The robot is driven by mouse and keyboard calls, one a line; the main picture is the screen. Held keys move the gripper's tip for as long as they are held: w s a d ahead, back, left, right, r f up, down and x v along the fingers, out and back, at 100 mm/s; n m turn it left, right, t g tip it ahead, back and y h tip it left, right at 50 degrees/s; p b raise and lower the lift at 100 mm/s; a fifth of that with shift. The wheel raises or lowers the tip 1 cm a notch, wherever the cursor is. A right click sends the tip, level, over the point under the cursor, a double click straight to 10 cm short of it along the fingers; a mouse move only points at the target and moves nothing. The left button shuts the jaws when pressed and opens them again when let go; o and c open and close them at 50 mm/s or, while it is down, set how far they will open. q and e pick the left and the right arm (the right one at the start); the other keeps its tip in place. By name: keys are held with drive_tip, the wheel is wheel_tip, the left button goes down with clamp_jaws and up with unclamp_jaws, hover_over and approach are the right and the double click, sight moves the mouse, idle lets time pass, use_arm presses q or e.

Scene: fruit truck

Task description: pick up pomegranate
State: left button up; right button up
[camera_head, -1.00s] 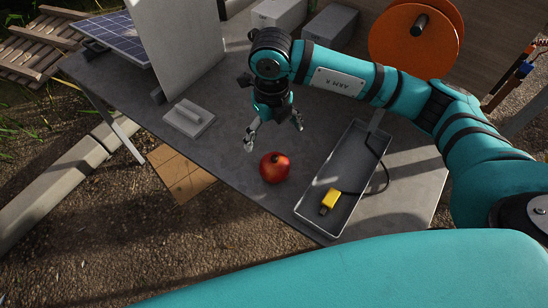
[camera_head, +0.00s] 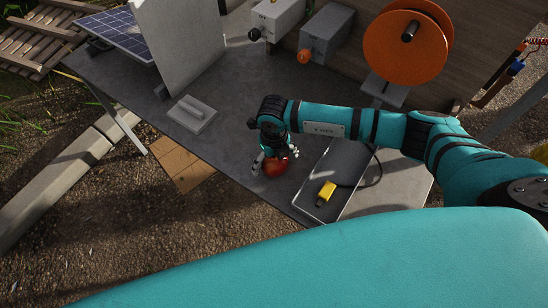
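The red pomegranate (camera_head: 276,169) sits on the grey table (camera_head: 225,150) near its front edge, left of the metal tray. My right gripper (camera_head: 274,164) is directly above and around it, pointing down. One finger shows on the pomegranate's left side and another at its upper right. The fingers look spread, with the fruit between them. The gripper and wrist hide the top of the fruit, and I cannot tell whether the fingers touch it. My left gripper is not in view.
A grey tray (camera_head: 346,203) with a yellow USB-like stick (camera_head: 326,194) and a dark cable lies right of the fruit. Grey boxes (camera_head: 327,32) and an orange reel (camera_head: 405,47) stand at the back.

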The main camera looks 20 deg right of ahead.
drive_tip(key=shift+f, duration=0.1)
drive_tip(key=c, duration=1.2)
